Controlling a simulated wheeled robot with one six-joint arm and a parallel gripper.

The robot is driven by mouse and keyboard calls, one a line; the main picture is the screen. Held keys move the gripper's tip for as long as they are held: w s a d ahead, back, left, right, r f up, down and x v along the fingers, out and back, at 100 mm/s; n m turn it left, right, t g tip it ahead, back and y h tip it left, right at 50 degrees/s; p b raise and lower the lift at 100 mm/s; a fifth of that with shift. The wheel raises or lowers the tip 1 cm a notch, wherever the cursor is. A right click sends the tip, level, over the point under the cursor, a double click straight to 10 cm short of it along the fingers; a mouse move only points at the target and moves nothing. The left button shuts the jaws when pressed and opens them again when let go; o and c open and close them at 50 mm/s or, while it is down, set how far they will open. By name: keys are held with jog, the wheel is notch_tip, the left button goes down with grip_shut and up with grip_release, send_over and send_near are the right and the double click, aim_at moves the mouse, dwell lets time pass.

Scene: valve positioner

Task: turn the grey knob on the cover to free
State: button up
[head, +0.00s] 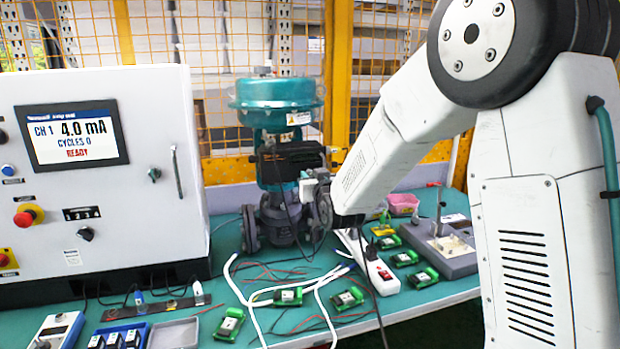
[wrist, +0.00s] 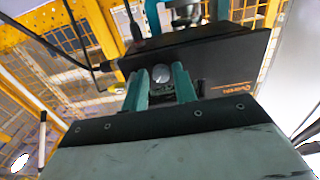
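The black positioner cover (wrist: 225,65) fills the upper middle of the wrist view. The round grey knob (wrist: 161,73) on it shows between the two teal fingers of my gripper (wrist: 161,80). The fingers stand apart, one on each side of the knob, with a thin gap seeming to show at each side. I cannot tell whether the tips reach past the knob's face. In the head view the black positioner (head: 290,160) sits on the valve below the teal actuator (head: 275,100). My arm reaches it from the right; the knob cannot be made out there.
A control cabinet (head: 165,210) with a screen reading 4.0 mA and READY stands at the left. White cables, a power strip (head: 378,270) and several green modules lie on the teal table. A grey fixture (head: 440,245) stands at the right. Yellow fencing is behind.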

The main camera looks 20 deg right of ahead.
grip_shut()
jog(key=shift+a, duration=0.2)
jog(key=shift+d, duration=0.1)
